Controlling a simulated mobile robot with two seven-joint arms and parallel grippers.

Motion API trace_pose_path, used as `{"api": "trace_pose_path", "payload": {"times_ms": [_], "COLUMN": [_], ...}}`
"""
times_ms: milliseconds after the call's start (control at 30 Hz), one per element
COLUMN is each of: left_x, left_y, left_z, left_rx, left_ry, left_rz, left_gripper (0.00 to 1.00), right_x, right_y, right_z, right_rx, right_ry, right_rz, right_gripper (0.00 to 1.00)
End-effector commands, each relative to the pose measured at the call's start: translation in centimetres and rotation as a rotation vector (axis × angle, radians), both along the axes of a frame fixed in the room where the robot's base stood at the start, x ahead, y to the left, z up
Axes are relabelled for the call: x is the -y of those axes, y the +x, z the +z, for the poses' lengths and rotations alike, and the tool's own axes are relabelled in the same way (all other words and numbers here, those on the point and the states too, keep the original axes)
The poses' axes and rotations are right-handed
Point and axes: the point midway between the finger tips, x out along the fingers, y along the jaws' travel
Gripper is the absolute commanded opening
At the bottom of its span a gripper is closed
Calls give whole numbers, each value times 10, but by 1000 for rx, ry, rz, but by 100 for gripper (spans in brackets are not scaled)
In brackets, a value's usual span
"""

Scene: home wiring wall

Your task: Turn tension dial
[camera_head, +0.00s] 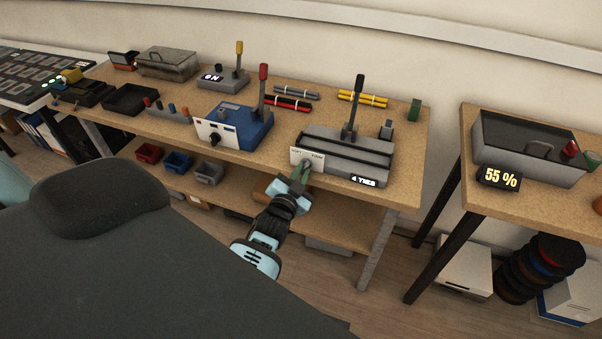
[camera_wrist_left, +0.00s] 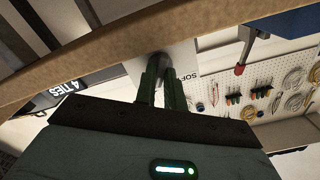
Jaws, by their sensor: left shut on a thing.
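The tension dial (camera_head: 307,163) is a small dark knob on a white front plate (camera_head: 293,155) marked with small text, on the front left of the grey tie machine (camera_head: 350,152). My left gripper (camera_head: 301,173) reaches up from below and is shut on the dial, its green fingertips covering most of it. In the left wrist view the two green fingers (camera_wrist_left: 162,82) close around the dark knob (camera_wrist_left: 157,60), in front of the white plate (camera_wrist_left: 186,58) with part of "SOFT" readable. The dial's exact angle is hidden. My right gripper does not show.
The machine's display (camera_head: 363,181) reads "4 TIES", and its black lever (camera_head: 353,103) stands upright. A blue device (camera_head: 235,125) with a red lever sits to the left.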

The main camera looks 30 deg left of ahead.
Motion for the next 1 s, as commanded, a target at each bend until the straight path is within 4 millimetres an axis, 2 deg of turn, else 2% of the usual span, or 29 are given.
{"api": "trace_pose_path", "payload": {"times_ms": [300, 867, 900, 1000], "left_x": [0, 0, 0, 0], "left_y": [-1, -1, -1, -1], "left_z": [-2, -2, -2, -1], "left_rx": [-31, -37, -37, -37], "left_ry": [117, 140, 140, 139], "left_rz": [1, 0, 0, 1], "left_gripper": [0, 0, 16, 29], "right_x": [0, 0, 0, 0], "right_y": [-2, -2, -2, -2], "right_z": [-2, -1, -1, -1], "right_rx": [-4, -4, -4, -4], "right_ry": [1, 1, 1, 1], "right_rz": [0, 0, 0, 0], "right_gripper": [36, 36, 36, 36]}}
